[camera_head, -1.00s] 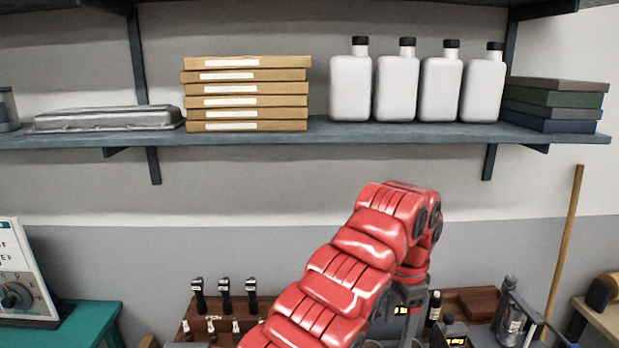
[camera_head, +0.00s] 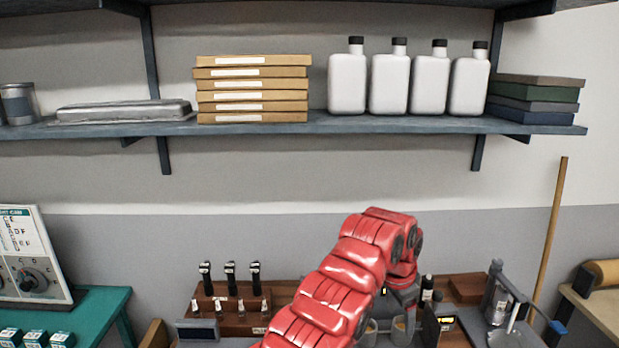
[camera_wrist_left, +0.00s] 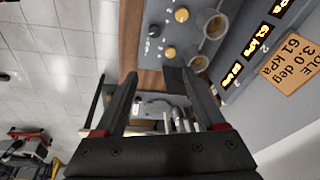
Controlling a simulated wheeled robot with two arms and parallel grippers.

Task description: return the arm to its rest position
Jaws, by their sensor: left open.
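My left arm (camera_head: 345,275) is red and rises from the bottom middle of the head view, bent over at the top. Its dark gripper hangs below the bend, largely hidden by the arm. In the left wrist view my left gripper (camera_wrist_left: 160,88) has its two dark fingers spread apart, with nothing held between them. A bench with a grey panel, knobs and two small cups (camera_wrist_left: 214,25) shows beyond the fingers. My right arm and gripper are not in view.
A wall shelf (camera_head: 340,127) carries boxes, white bottles (camera_head: 389,84) and a metal cover. Below it stand a wooden rack (camera_head: 225,318) with black-topped tools and a metal stand (camera_head: 497,300). A teal table (camera_head: 100,302) is at left. Tiled floor (camera_wrist_left: 50,60) shows in the wrist view.

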